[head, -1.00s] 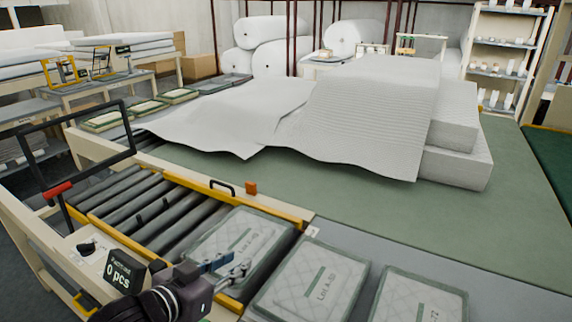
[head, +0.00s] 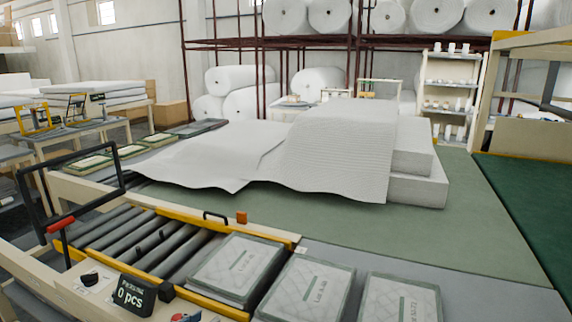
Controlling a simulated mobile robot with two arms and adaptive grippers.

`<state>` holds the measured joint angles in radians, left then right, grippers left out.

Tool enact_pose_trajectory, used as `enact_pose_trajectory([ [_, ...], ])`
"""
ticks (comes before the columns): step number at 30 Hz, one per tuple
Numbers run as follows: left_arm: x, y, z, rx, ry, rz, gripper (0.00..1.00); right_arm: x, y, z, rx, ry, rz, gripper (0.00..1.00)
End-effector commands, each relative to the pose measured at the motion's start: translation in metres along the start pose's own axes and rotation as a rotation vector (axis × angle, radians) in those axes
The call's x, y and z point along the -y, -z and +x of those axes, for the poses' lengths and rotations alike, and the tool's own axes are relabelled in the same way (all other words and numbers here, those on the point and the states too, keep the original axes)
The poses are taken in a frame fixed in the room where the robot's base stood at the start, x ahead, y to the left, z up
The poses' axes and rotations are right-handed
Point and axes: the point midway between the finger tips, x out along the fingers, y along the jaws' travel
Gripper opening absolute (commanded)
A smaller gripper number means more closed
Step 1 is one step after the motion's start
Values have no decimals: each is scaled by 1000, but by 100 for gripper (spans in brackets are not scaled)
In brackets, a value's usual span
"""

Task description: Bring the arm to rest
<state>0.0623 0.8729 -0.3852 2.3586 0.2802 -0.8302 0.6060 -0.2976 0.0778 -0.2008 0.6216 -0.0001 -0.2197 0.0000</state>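Neither of my grippers shows clearly in the head view now. A small dark and coloured part at the bottom edge, beside the counter display, is too cut off to identify. The packed wadding packs lie flat in a row at the front: one at the end of the rollers (head: 236,268), one in the middle (head: 308,289) and one at the right (head: 401,298). White wadding sheets (head: 340,160) drape over a stack of thick slabs (head: 418,190) on the green table (head: 480,225).
A roller conveyor (head: 140,240) with yellow rails runs at the front left. A black display reading "0 pcs" (head: 133,296) and a black frame with a red handle (head: 62,225) stand there. Wadding rolls (head: 437,15) lie on a rack behind. The green table's right part is bare.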

Motion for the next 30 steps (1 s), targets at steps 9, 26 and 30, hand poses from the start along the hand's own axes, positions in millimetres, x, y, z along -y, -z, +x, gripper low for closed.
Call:
enact_pose_trajectory([
  [9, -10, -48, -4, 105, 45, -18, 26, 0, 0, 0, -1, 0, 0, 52],
  [26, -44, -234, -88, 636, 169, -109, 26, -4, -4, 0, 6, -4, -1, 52],
  [30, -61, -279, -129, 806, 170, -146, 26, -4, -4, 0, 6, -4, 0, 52],
])
